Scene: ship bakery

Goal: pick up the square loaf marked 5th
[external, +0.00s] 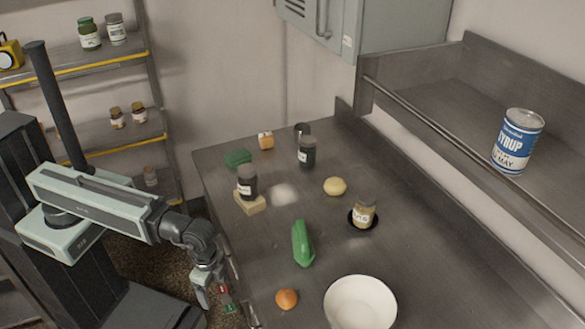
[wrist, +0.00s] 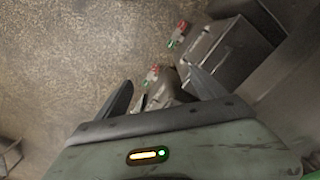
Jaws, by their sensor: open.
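A small square tan loaf (external: 265,140) with a dark mark on its side stands near the far end of the steel counter; the mark is too small to read. A pale tan block (external: 250,203) lies farther forward at the left, with a dark jar (external: 247,180) on or against it; no mark can be read on it. My gripper (external: 222,290) hangs low beside the counter's left edge, apart from both. In the wrist view my gripper (wrist: 160,82) is open and empty, its fingers over the floor. Neither loaf nor block shows in the wrist view.
The counter (external: 345,240) holds a green object (external: 302,244), a white bowl (external: 360,303), an orange-brown round item (external: 286,299), a bun (external: 335,186), a dark labelled jar (external: 307,152) and another jar (external: 363,212). Metal boxes (wrist: 230,55) with red-green tags show below the gripper.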

